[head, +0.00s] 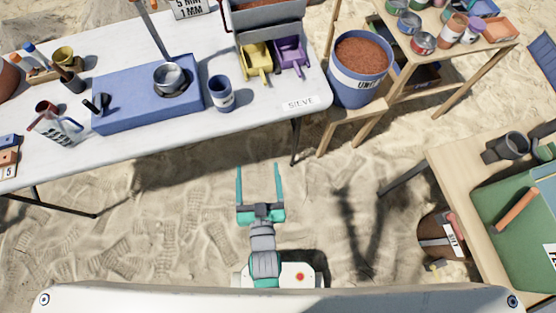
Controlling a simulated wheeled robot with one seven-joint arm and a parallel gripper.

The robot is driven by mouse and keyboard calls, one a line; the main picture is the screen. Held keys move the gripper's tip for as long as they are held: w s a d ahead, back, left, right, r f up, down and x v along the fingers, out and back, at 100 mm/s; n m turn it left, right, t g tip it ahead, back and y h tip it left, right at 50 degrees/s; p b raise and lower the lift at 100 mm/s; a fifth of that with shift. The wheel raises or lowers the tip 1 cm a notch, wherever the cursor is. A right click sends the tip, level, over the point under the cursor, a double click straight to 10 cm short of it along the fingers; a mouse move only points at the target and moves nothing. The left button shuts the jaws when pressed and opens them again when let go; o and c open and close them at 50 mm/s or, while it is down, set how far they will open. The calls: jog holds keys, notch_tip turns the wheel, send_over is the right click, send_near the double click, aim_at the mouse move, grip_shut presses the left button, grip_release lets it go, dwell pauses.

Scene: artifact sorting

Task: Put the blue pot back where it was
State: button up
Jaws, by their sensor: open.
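A small blue pot (221,94) with a pale band stands upright on the white table (265,125), just right of a long blue block (135,108). My gripper (259,168) is open and empty. It is over the sand in front of the table, with its two teal fingers pointing toward the table's front edge. The gripper is apart from the pot, below and to the right of it in the picture. No mark showing the pot's earlier place is clear to me.
A metal bowl (170,78) sits at the blue block. Yellow (256,60) and purple (289,55) scoops lie behind the "SIEVE" label (300,103). A big blue bucket (359,75) of red soil stands right. A wooden table (450,165) is at right. Sand between is clear.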

jog(key=s+d+r+h, duration=0.1)
jog(key=s+d+r, duration=0.1)
jog(key=s, duration=0.5)
jog(key=s+d+r+g, duration=0.1)
jog(key=s+d+r, duration=0.2)
jog(key=s, duration=0.5)
jog(key=shift+s+d+r+m+h, duration=0.15)
jog(key=shift+d+m+h, duration=0.25)
jog(key=shift+d, duration=0.1)
